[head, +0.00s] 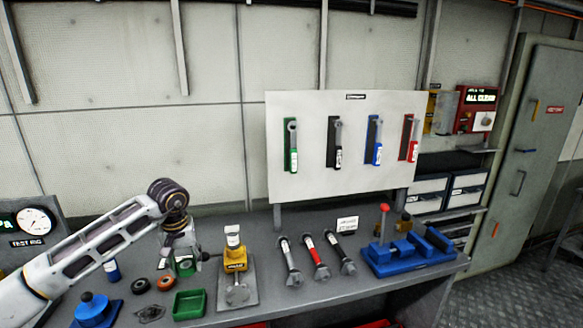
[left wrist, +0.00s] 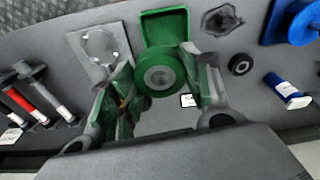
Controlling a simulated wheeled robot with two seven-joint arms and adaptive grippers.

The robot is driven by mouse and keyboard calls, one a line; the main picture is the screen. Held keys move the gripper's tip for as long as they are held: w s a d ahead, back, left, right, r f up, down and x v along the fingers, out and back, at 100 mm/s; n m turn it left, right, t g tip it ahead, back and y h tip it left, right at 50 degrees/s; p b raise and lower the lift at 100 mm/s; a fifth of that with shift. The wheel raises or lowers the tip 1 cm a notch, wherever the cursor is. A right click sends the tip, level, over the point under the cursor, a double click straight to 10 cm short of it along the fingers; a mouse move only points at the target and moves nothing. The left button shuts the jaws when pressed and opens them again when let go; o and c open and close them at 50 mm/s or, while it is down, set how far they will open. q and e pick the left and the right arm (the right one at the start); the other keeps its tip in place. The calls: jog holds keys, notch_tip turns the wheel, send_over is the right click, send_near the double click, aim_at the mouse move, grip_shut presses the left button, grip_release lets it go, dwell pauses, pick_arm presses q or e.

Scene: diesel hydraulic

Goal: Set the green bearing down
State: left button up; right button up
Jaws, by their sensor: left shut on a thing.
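The green bearing (left wrist: 158,74), a ring with a grey centre, is between the fingers of my left gripper (left wrist: 160,72) in the left wrist view. The gripper is shut on it. In the head view the green bearing (head: 184,265) shows low at my left gripper (head: 184,258), over the bench and behind a small green tray (head: 190,304). In the left wrist view the bearing overlaps the near edge of the green tray (left wrist: 165,28). I cannot tell its exact height over the bench. My right gripper is not in view.
On the grey bench (head: 275,311), a black ring (head: 140,286) and a red-rimmed ring (head: 166,283) lie left of the tray. A yellow device (head: 235,261) on a plate stands to its right. Farther right are several injector-like parts (head: 316,257) and a blue vise (head: 405,256).

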pick_arm(q)
jog(key=shift+d+f+m, duration=0.5)
jog(key=shift+f+m, duration=0.05)
jog(key=shift+m, duration=0.25)
jog(key=s+d+f+m, duration=0.2)
jog(key=s+d+f, duration=0.4)
jog(key=f, duration=0.4)
jog(key=shift+d+f+m+h, duration=0.2)
jog(key=shift+d+m+h, duration=0.1)
jog(key=shift+d, duration=0.15)
jog(key=shift+w+a+r, duration=0.1)
